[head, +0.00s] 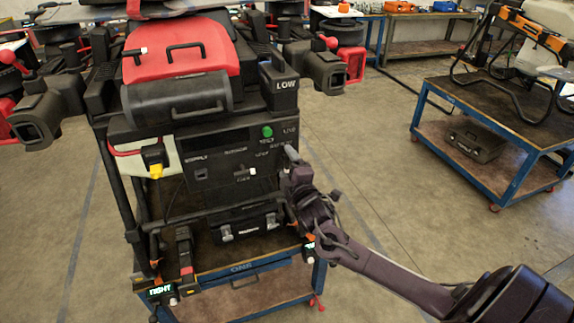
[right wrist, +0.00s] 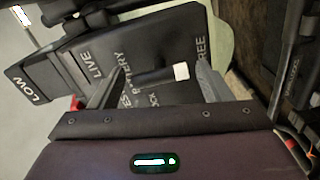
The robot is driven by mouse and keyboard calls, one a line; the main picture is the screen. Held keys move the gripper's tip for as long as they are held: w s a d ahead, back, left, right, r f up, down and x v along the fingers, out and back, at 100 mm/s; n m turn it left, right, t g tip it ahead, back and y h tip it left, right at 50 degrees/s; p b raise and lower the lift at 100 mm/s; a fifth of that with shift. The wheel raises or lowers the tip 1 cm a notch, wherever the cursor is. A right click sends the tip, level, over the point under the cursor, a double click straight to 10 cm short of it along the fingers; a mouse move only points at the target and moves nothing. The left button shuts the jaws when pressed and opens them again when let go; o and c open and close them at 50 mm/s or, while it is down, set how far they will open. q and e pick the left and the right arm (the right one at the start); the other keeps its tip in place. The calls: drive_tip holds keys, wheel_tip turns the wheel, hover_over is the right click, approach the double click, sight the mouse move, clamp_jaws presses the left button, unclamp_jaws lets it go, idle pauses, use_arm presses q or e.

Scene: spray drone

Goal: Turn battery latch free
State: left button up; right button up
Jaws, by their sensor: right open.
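The spray drone's dark control panel (head: 235,160) faces me, with white lettering. The battery latch (right wrist: 155,77) is a short black lever with a white tip, beside the words BATTERY, LOCK and FREE in the right wrist view. My right gripper (right wrist: 162,68) is open, with one finger on each side of the latch in that view. I cannot tell whether the fingers touch it. In the head view my right gripper (head: 289,158) is at the panel's right side. My left gripper is out of view.
A green button (head: 267,131) and a black LOW box (head: 279,88) are above the latch area. A yellow plug (head: 155,161) is at the panel's left. The drone stands on a blue-framed cart (head: 240,270). Another blue cart (head: 490,150) is at right, with open floor between.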

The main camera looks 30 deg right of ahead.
sight(288, 166)
drive_tip(key=b+v, duration=0.1)
drive_tip(key=v, duration=0.4)
drive_tip(key=shift+s+a+f, duration=0.1)
drive_tip(key=shift+s+f, duration=0.05)
drive_tip(key=shift+s, duration=0.15)
drive_tip(key=shift+s+a+b, duration=0.15)
drive_tip(key=shift+s+b, duration=0.2)
drive_tip(key=shift+s, duration=0.3)
